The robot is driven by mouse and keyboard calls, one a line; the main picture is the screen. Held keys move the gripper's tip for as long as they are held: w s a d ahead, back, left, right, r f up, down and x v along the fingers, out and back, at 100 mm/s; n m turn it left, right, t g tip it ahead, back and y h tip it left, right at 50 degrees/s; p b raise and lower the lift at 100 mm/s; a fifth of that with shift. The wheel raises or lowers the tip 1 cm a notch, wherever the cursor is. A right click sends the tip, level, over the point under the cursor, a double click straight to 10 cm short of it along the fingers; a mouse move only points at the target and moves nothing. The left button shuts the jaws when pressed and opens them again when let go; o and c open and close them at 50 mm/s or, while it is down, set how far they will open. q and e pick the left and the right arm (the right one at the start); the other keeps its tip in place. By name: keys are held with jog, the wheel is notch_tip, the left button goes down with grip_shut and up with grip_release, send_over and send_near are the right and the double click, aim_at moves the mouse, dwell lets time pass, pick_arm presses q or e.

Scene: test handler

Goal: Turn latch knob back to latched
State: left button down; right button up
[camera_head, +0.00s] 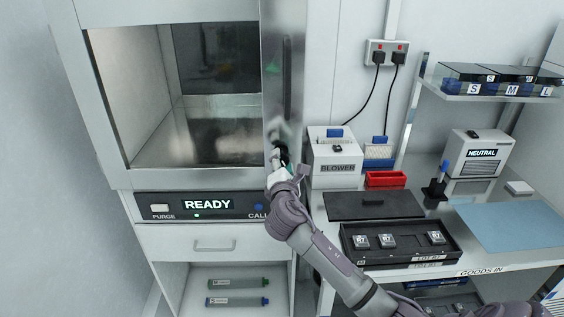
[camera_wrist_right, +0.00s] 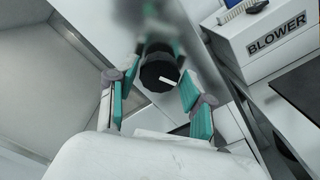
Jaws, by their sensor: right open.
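The latch knob (camera_wrist_right: 158,69) is black and round with a white mark on its face. It sits on the front of the handler's open door (camera_head: 282,75), low on the panel. My right gripper (camera_wrist_right: 152,95) is open, with its teal-padded fingers on either side of the knob; I cannot tell whether they touch it. In the head view the right gripper (camera_head: 281,160) is at the lower part of the door and mostly hides the knob. My left gripper is not in view.
The chamber (camera_head: 205,120) stands open and looks empty. A panel below reads READY (camera_head: 208,204). To the right are the blower box (camera_head: 335,160), a red tray (camera_head: 386,179) and a black tray (camera_head: 400,243) of several parts. A shelf (camera_head: 490,92) overhangs the bench.

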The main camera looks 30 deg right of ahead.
jog(key=c, duration=0.6)
jog(key=shift+f+m+b, duration=0.15)
jog(key=shift+m+b, duration=0.35)
jog(key=shift+m, duration=0.4)
jog(key=shift+c, duration=0.2)
jog(key=shift+m, duration=0.5)
jog(key=shift+r, duration=0.2)
jog(key=shift+f+m+b, duration=0.25)
jog(key=shift+m+b, duration=0.25)
jog(key=shift+m, duration=0.3)
jog(key=o, duration=0.5)
jog(key=shift+r+m, duration=0.15)
jog(key=shift+m, duration=0.35)
jog(key=shift+o, duration=0.7)
jog(key=shift+r, duration=0.1)
